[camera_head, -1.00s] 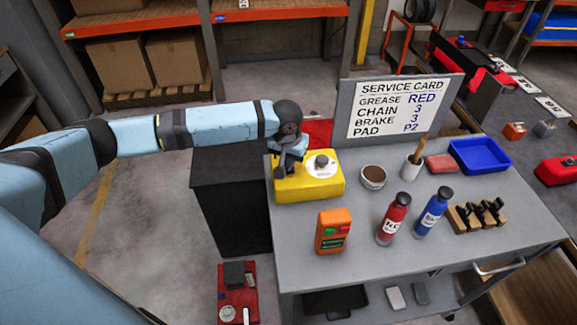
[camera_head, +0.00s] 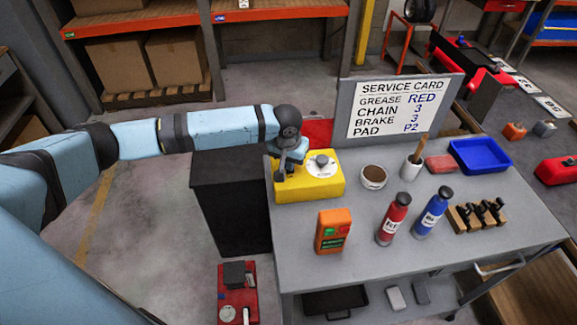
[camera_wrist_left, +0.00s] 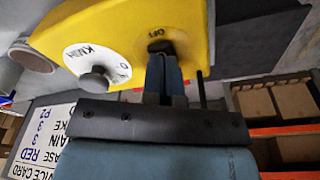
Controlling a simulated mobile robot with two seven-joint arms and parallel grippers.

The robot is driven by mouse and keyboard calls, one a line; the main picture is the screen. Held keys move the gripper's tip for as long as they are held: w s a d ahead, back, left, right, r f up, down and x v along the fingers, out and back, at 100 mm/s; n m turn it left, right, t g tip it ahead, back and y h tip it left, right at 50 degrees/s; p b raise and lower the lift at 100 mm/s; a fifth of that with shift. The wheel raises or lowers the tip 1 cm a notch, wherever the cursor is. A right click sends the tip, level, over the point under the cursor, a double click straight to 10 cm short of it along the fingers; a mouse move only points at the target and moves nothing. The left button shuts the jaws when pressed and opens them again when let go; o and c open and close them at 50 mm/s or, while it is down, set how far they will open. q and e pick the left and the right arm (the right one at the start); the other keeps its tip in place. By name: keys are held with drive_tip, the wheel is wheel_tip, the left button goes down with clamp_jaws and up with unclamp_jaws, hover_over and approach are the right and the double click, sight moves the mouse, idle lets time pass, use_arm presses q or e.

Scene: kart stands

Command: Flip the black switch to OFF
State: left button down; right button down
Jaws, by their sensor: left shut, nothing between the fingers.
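The yellow box (camera_head: 320,184) sits at the left end of the grey workbench. It carries a white round dial with a grey knob (camera_head: 321,162), which also shows in the left wrist view (camera_wrist_left: 95,80). My left gripper (camera_head: 283,174) is shut and empty, over the left part of the box. In the left wrist view, its fingers (camera_wrist_left: 165,68) point at the black switch (camera_wrist_left: 160,47), beside an OFF label (camera_wrist_left: 156,32). The fingertips are at or very close to the switch; contact cannot be told. The fingers partly hide the switch, and its position is unclear. My right gripper is not in view.
The service card board (camera_head: 399,108) stands behind the box. A brown-filled cup (camera_head: 373,176), an orange device (camera_head: 333,231), a red bottle (camera_head: 394,219) and a blue bottle (camera_head: 432,213) stand to the right and front. A dark cabinet (camera_head: 231,205) stands left of the bench.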

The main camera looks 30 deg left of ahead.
use_arm(q)
drive_tip(key=shift+f, duration=0.6)
idle(0.3)
wheel_tip(320, 180, up, 4)
drive_tip(key=p, duration=0.4)
drive_tip(key=shift+p, duration=0.4)
wheel_tip(320, 180, up, 3)
drive_tip(key=p, duration=0.3)
drive_tip(key=shift+r+p, duration=0.1)
drive_tip(key=shift+p, duration=0.3)
drive_tip(key=shift+s, duration=0.1)
